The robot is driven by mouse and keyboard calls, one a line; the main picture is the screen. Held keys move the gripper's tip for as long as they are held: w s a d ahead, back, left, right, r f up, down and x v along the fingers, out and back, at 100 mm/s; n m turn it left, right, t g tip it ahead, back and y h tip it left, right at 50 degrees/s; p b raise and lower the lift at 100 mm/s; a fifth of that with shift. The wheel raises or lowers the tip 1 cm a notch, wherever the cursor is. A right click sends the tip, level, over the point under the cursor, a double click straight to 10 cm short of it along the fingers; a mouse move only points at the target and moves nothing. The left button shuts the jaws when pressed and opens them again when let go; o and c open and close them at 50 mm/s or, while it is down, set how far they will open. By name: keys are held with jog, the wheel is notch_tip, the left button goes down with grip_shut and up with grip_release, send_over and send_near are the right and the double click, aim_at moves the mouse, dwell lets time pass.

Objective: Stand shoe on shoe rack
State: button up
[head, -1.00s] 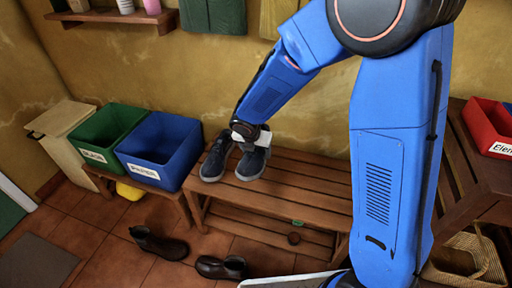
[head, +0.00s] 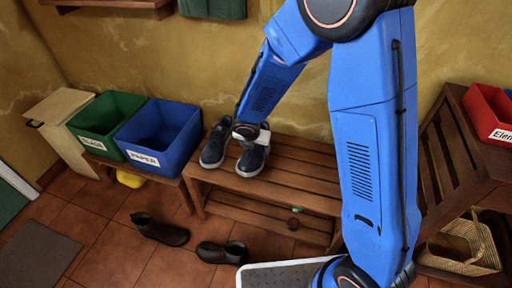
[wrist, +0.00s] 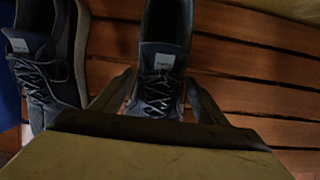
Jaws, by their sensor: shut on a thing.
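A pair of dark blue-grey lace-up shoes is at the left end of the slatted wooden rack (head: 300,172). The left shoe (head: 214,149) stands upright on the top slats, toe to the front; it also shows in the wrist view (wrist: 40,50). My gripper (head: 249,134) is shut on the right shoe (head: 252,160), with one finger on each side of it in the wrist view (wrist: 166,50). The right shoe is upright beside the left one, toes the same way. I cannot tell whether its sole touches the slats.
A blue bin (head: 160,136) and a green bin (head: 106,121) stand left of the rack. Brown shoes (head: 159,231) (head: 222,252) lie on the tiled floor in front. A red bin (head: 490,113) and a woven basket (head: 465,247) are at right. The rack's top right of the shoes is clear.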

jog(key=shift+f, duration=0.55)
dwell(0.4)
jog(key=o, duration=1.3)
jog(key=shift+r, duration=0.1)
jog(key=v, duration=1.7)
jog(key=shift+s+a, duration=0.1)
jog(key=shift+s, duration=0.1)
